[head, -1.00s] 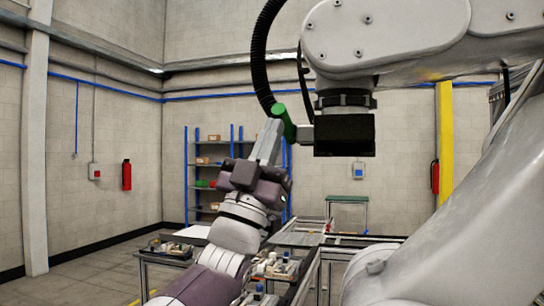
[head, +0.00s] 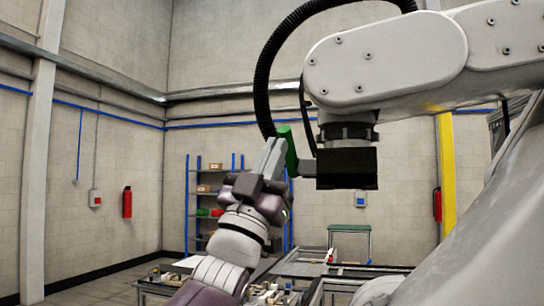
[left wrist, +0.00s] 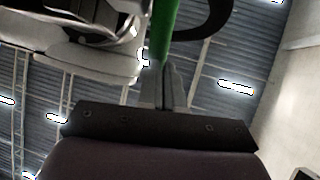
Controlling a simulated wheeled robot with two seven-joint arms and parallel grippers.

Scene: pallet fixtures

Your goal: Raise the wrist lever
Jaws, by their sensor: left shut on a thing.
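The wrist lever is a green handle (head: 288,148) on the side of the black wrist block (head: 346,168) of a large grey industrial arm (head: 390,62). My left gripper (head: 275,150) reaches up from below and is shut on the green lever. In the left wrist view the lever (left wrist: 163,32) runs up from between the closed fingers (left wrist: 166,88). The fingers hide part of the lever. My right gripper is not in view.
The grey arm and its black hose (head: 262,75) hang close above and beside my gripper. Fixture tables (head: 300,265) stand below. A shelf rack (head: 208,200) and a green-topped table (head: 349,228) are at the back.

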